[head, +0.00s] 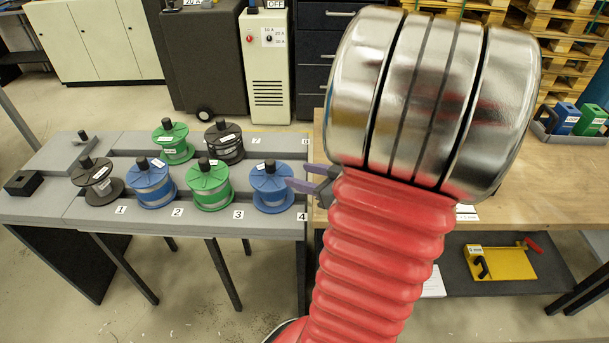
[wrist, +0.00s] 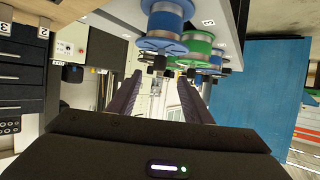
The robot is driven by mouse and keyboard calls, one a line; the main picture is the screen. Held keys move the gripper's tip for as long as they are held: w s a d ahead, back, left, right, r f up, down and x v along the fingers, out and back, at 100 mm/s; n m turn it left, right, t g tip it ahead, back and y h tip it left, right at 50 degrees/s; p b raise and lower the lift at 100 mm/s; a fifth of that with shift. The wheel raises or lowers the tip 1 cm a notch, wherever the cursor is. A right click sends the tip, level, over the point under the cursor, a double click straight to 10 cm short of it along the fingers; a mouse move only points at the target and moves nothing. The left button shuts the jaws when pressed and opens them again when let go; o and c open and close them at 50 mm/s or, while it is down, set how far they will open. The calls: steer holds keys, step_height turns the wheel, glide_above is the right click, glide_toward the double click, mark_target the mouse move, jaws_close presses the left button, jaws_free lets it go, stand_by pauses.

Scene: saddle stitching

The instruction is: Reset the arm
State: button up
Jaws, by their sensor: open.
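My gripper (wrist: 157,98) is open and empty in the wrist view, its two dark fingers apart with nothing between them. In the head view only a small part of my gripper (head: 305,184) shows beside my red arm, close to the right side of a blue spool (head: 271,187) at the place marked 4. My metal and red arm hides much of the middle and right of the head view. In the wrist view, spools hang at the top of the tilted picture, beyond the fingers.
A grey spool table (head: 90,217) holds several blue, green and black spools. A wooden workbench (head: 540,180) stands to the right, with a grey bin (head: 566,141) on it and a yellow tool (head: 501,263) on the shelf below.

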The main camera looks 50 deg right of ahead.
stand_by(0.6)
steer(key=w+d+r+g+h, duration=0.1)
steer(key=w+r+g+h, duration=0.1)
steer(key=w+r+h, duration=0.3)
steer(key=w+a+r+m+g+h, duration=0.1)
steer(key=w+a+r+g, duration=0.1)
steer(key=a+r, duration=0.35)
steer(key=s+a+g+y, duration=0.2)
steer(key=s+a, duration=0.3)
steer(key=a, duration=0.8)
steer(key=s+a+n+g+y, duration=0.1)
steer(key=s+a+y, duration=0.3)
steer(key=a, duration=0.9)
steer(key=shift+s+a+f+g, duration=0.3)
steer(key=shift+s+g, duration=0.2)
steer(key=shift+s, duration=0.4)
